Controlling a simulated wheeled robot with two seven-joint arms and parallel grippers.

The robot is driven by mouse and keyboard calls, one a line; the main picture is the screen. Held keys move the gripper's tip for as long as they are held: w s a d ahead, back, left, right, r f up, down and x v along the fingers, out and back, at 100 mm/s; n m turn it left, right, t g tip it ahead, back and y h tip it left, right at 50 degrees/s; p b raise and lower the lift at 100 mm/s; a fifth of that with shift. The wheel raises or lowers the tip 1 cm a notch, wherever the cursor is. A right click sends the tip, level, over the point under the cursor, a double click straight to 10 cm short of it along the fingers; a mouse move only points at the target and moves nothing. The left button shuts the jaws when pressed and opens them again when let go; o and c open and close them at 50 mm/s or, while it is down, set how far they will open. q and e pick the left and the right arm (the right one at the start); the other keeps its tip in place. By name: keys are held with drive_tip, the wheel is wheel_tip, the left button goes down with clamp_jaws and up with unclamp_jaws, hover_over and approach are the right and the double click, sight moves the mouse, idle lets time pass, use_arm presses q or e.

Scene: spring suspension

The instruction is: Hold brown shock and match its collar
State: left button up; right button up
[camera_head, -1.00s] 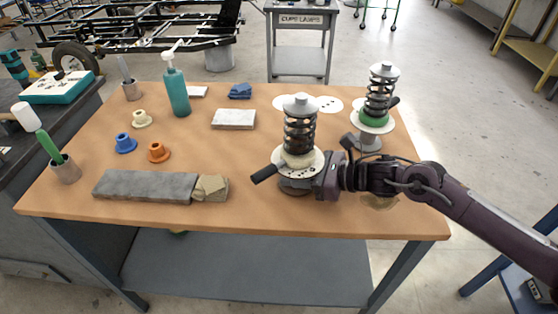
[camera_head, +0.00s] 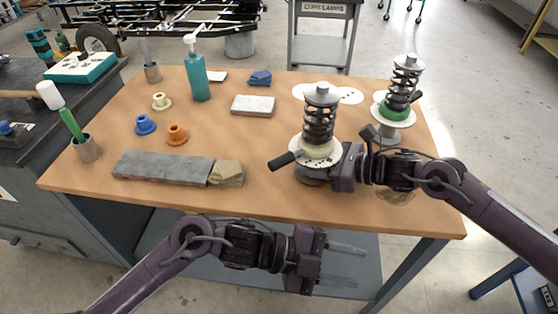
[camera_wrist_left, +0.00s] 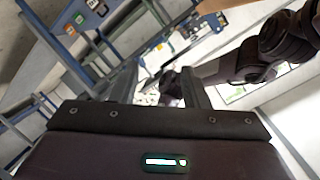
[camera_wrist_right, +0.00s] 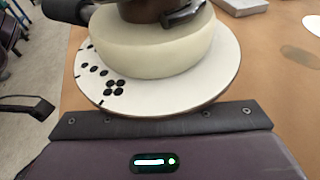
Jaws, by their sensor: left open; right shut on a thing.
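The near shock (camera_head: 319,118) stands upright at the table's right front, with a dark coil spring, a cream collar (camera_head: 316,149) and a white dotted disc (camera_head: 301,158). In the right wrist view a brown part (camera_wrist_right: 152,10) sits above its cream collar (camera_wrist_right: 150,45). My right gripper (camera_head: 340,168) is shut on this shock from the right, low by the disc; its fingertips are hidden. Loose collars lie at left: cream (camera_head: 161,101), blue (camera_head: 145,124) and orange (camera_head: 176,134). My left gripper (camera_head: 345,263) is open and empty in front of the table's front edge.
A second shock (camera_head: 404,85) with a green collar (camera_head: 393,111) stands behind my right arm. The table's middle is clear.

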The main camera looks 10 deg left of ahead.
use_arm(q)
drive_tip(key=w+a+r+t+h, duration=0.1)
drive_tip(key=w+a+r+t, duration=0.1)
drive_tip(key=a+r, duration=0.15)
drive_tip(key=n+t+y, duration=0.3)
drive_tip(key=n+t, duration=0.3)
drive_tip(key=t, duration=0.4)
approach(270, 167)
drive_tip(key=x, duration=1.2)
drive_tip(key=shift+c, duration=0.2)
clamp_jaws()
